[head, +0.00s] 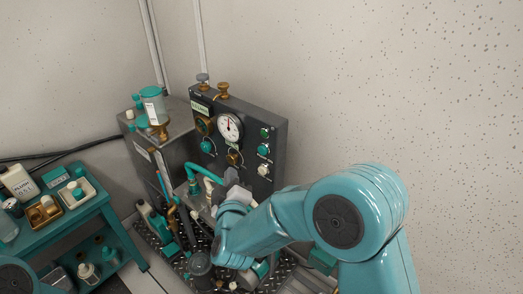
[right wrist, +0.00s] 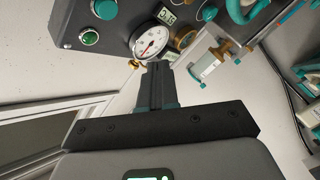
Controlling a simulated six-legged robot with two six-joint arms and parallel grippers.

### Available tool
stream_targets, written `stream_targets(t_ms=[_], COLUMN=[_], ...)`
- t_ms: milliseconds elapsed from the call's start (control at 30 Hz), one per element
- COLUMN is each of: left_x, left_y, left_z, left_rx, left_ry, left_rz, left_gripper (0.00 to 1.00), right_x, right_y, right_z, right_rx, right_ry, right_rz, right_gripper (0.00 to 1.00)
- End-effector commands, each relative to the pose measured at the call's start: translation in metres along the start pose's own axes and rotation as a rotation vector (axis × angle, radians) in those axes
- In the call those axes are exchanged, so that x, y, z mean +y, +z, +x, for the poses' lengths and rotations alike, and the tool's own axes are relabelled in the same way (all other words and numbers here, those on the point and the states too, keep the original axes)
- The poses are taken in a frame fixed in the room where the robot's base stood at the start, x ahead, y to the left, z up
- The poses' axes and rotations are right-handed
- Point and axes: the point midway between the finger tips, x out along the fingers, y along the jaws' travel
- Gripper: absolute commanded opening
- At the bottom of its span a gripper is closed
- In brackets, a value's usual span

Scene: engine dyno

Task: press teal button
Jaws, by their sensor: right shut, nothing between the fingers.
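The teal button (head: 264,149) is a round button on the right side of the dark upright panel (head: 280,130), between a green button (head: 265,132) above and a white one (head: 263,169) below. In the right wrist view the teal button (right wrist: 104,9) is cut by the top edge, with the green button (right wrist: 90,38) beside it. My right gripper (head: 232,176) is in front of the lower panel, below the teal button and apart from it. Its fingers (right wrist: 158,66) are shut and empty, their tips appearing near the gauge. My left gripper is out of view.
A round gauge (head: 229,127) and brass and teal knobs sit left of the buttons. Teal pipes (head: 196,168) stand below the panel. A capped jar (head: 154,105) is on the cabinet to its left. A teal cart (head: 60,235) holds bottles and trays.

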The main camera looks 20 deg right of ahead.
Motion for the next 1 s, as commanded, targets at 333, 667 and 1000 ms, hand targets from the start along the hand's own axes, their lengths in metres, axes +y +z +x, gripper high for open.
stream_targets(t_ms=[333,667,1000], left_x=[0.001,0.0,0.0], left_y=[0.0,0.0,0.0], left_z=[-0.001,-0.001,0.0], left_rx=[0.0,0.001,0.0], left_ry=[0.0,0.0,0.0], left_rz=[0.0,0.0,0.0], left_gripper=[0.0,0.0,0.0], right_x=[0.014,0.035,0.044], right_y=[0.015,0.037,0.045], right_z=[0.018,0.05,0.061], right_rx=[-0.004,-0.001,0.0], right_ry=[0.001,0.0,-0.001], right_rz=[0.002,0.002,0.001], right_gripper=[0.0,0.0,0.0])
